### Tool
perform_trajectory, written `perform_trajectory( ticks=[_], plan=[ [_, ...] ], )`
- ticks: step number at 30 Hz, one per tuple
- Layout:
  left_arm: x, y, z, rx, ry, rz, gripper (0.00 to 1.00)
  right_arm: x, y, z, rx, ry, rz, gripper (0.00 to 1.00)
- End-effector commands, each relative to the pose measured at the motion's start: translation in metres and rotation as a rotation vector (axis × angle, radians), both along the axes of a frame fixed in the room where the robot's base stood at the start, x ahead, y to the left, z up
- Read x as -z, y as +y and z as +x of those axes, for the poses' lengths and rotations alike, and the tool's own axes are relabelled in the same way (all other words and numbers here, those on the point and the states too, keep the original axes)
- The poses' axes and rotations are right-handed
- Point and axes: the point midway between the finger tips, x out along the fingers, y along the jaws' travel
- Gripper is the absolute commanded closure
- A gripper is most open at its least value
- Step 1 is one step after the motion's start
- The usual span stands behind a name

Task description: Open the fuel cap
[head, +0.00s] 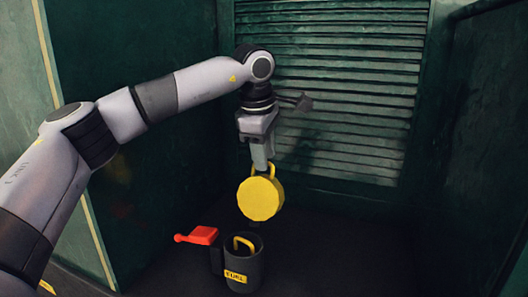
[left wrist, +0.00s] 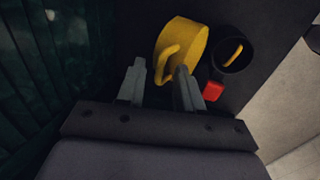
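A thick round yellow cap (head: 260,199) with a loop handle stands tilted above and behind a dark pot-like filler (head: 253,272) marked FUEL. What supports the cap is hard to see. A yellow loop (head: 243,241) shows in the mouth of the filler. My left gripper (head: 262,165) is just above the cap, at its handle. In the left wrist view the fingers (left wrist: 158,75) stand apart, with part of the cap's handle (left wrist: 167,60) between them near the tips. I see no clear grip on it. My right gripper is not in view.
A red lever (head: 200,235) sticks out left of the filler. A green slatted panel (head: 340,90) closes the back, with dark green walls at both sides. The dark floor (head: 340,245) right of the filler is clear.

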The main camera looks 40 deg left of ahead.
Motion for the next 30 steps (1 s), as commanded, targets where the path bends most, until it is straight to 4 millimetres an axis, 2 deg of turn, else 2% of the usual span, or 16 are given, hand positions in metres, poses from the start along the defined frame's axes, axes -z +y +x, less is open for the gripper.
perform_trajectory(
  ticks=[5, 6, 8, 9, 30],
  plan=[
    [0.0002, 0.0000, 0.0000, 0.000, 0.000, 0.000, 0.64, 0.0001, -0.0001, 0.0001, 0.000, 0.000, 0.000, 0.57],
    [0.0001, 0.0000, -0.0001, 0.000, 0.000, 0.000, 0.77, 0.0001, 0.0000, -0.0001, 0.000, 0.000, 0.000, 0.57],
    [0.0000, 0.0000, -0.0001, 0.000, 0.000, 0.000, 0.97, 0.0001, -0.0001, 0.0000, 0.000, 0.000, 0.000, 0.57],
    [0.0000, 0.0000, -0.0001, 0.000, 0.000, 0.000, 1.00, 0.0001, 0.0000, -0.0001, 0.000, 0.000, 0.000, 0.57],
    [-0.0006, -0.0003, 0.0000, 0.000, 0.000, -0.001, 1.00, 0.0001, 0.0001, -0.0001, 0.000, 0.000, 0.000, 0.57]
  ],
)
